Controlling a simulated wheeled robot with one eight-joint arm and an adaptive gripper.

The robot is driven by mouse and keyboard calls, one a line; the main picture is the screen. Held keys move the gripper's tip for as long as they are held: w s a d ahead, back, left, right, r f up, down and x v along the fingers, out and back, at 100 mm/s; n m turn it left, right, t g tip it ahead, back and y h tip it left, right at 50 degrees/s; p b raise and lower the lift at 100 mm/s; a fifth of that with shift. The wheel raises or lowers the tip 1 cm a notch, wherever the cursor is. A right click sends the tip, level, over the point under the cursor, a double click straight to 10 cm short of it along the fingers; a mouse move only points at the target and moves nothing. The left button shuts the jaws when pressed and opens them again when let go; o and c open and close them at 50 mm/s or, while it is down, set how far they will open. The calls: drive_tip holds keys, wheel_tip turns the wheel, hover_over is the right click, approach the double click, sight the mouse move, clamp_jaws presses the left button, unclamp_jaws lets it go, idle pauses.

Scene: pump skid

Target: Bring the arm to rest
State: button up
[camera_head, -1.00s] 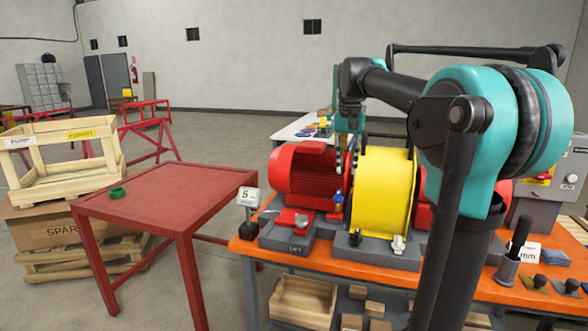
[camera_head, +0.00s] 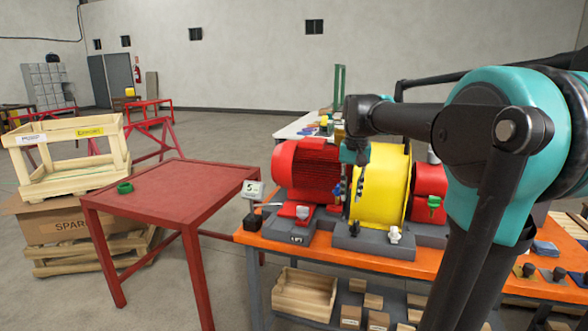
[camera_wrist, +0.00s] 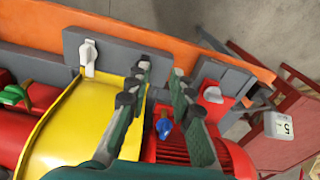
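My arm (camera_head: 470,125) reaches from the right side of the head view over the pump skid on the orange bench (camera_head: 420,265). My gripper (camera_head: 349,188) points down between the red motor (camera_head: 305,170) and the yellow guard (camera_head: 383,188). In the wrist view my gripper (camera_wrist: 162,70) has its two fingers spread, with a gap between them. A small blue-topped part (camera_wrist: 164,127) shows in that gap, and the fingers look apart from it. I see nothing held. The fingertips are small and partly lost against the machine in the head view.
A small sign with a 5 (camera_head: 252,189) stands at the bench's left edge. A wooden crate (camera_head: 75,180) is far left. Open floor lies behind the red table.

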drive_tip(key=s+d+f+n+t, duration=0.1)
drive_tip(key=s+f, duration=0.9)
drive_tip(key=f, duration=0.3)
drive_tip(key=s+d+f+n+t, duration=0.1)
drive_tip(key=s+f+t, duration=0.1)
drive_tip(key=s+f, duration=0.8)
wheel_tip(320, 180, down, 3)
drive_tip(key=shift+n, duration=0.3)
drive_tip(key=shift+d, duration=0.1)
